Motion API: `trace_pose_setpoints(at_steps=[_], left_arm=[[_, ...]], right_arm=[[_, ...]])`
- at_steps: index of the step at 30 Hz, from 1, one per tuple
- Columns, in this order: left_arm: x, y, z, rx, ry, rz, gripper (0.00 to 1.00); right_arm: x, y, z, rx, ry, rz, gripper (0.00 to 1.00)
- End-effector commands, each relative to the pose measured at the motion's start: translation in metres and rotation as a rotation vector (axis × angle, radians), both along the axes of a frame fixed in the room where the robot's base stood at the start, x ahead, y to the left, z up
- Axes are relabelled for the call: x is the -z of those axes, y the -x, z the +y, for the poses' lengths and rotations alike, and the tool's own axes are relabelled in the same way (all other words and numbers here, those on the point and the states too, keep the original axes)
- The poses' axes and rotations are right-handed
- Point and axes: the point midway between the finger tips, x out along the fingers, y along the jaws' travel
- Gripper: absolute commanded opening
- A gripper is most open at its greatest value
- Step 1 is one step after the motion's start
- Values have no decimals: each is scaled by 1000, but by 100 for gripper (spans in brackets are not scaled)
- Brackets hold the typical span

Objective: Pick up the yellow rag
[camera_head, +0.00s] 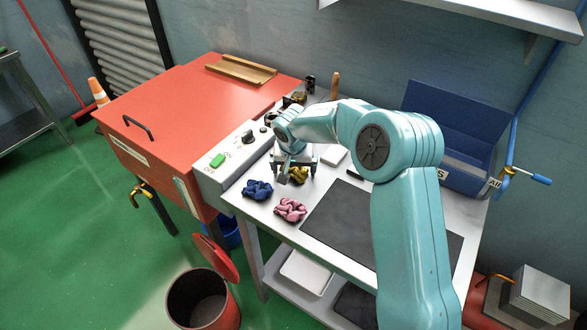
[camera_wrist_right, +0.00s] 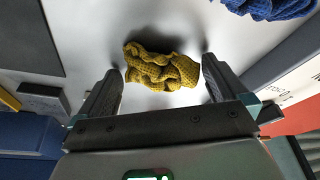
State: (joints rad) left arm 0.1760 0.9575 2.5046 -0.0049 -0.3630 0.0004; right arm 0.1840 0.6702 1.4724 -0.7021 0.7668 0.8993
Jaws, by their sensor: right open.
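The yellow rag (camera_head: 298,175) lies crumpled on the light cart top. In the right wrist view the yellow rag (camera_wrist_right: 160,68) sits between and just beyond the two open fingers. My right gripper (camera_head: 293,172) is over the rag and partly hides it in the head view. In the wrist view my right gripper (camera_wrist_right: 160,80) is open and empty, with a finger on each side of the rag. I cannot tell its exact height above the rag. My left gripper is not in view.
A blue rag (camera_head: 257,190) and a pink rag (camera_head: 290,210) lie close by on the cart. A dark mat (camera_head: 335,222) covers the cart's middle. A red cabinet (camera_head: 190,110) stands at left and a blue toolbox (camera_head: 455,130) at right.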

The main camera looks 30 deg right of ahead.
Motion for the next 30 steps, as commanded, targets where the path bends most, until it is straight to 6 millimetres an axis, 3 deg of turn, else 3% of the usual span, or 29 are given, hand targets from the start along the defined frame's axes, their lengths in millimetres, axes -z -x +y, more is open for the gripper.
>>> trace_pose_setpoints(at_steps=[5, 6, 9, 10, 23, 30], left_arm=[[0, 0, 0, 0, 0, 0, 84], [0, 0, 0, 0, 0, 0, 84], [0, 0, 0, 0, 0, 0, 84], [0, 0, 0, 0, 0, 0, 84], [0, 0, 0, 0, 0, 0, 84], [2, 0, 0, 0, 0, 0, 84]], right_arm=[[0, 0, 0, 1, 0, -1, 100], [0, 0, 0, 0, 1, -1, 94], [0, 0, 0, 0, 1, -1, 61], [0, 0, 0, 0, 1, -1, 58], [-1, 0, 0, 0, 0, -1, 51], [-26, -1, 0, 1, 1, -7, 51]])
